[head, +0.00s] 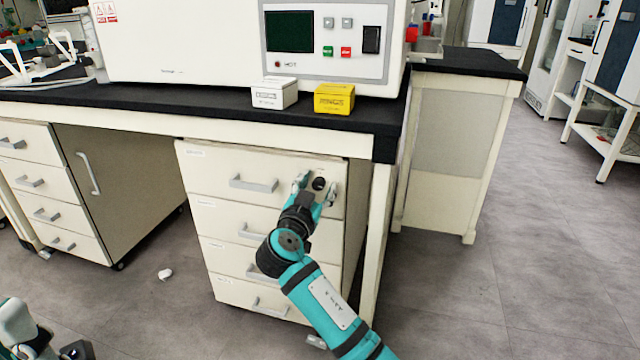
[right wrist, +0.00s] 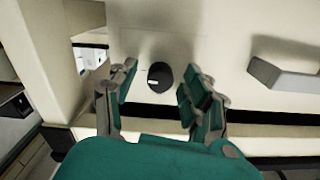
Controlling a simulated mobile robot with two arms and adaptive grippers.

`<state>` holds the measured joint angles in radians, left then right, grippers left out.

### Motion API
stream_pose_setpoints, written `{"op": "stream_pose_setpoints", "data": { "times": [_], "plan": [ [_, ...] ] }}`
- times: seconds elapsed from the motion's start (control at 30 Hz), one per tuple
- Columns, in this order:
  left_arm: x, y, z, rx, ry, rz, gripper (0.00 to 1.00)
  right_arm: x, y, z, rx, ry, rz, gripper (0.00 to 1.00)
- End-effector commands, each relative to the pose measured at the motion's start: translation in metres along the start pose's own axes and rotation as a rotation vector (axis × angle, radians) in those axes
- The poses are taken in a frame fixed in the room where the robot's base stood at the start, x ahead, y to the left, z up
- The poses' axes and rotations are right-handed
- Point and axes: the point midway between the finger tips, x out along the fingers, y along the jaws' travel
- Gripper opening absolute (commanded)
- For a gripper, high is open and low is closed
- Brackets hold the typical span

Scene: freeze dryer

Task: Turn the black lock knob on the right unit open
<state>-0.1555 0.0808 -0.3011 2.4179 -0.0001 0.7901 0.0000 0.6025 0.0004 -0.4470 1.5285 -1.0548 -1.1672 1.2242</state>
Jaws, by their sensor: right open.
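The black lock knob (head: 319,183) sits at the upper right of the top drawer of the right unit (head: 225,165). It also shows in the right wrist view (right wrist: 160,76) as a round black knob with a small white mark. My right gripper (head: 316,190) is open in front of the drawer, its fingers on either side of the knob. In the right wrist view (right wrist: 157,83) gaps show between the knob and both fingers. Part of my left arm shows at the lower left of the head view; its jaw state is unclear.
A grey drawer handle (head: 253,183) lies left of the knob, and the bench leg (head: 377,240) stands close on the right. Above, a white box (head: 274,93) and a yellow box (head: 334,99) stand on the black benchtop (head: 200,103). The floor at right is clear.

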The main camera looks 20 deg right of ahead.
Motion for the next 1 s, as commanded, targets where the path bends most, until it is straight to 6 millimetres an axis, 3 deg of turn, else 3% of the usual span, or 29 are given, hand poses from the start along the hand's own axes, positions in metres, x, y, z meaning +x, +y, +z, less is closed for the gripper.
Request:
{"op": "stream_pose_setpoints", "data": {
  "times": [0.13, 0.5, 1.0],
  "plan": [
    [-0.0011, 0.0000, 0.0001, 0.000, -0.004, 0.000, 0.40, -0.0001, -0.0001, 0.0003, 0.000, 0.000, 0.000, 0.49],
    [-0.0012, -0.0002, 0.0004, 0.001, -0.006, 0.000, 0.40, 0.0000, -0.0001, 0.0001, 0.000, 0.000, -0.001, 0.01],
    [0.0065, -0.0007, -0.0043, 0.000, 0.004, -0.004, 0.40, -0.0001, -0.0008, -0.0016, -0.107, -0.001, -0.002, 0.00]
  ]
}}
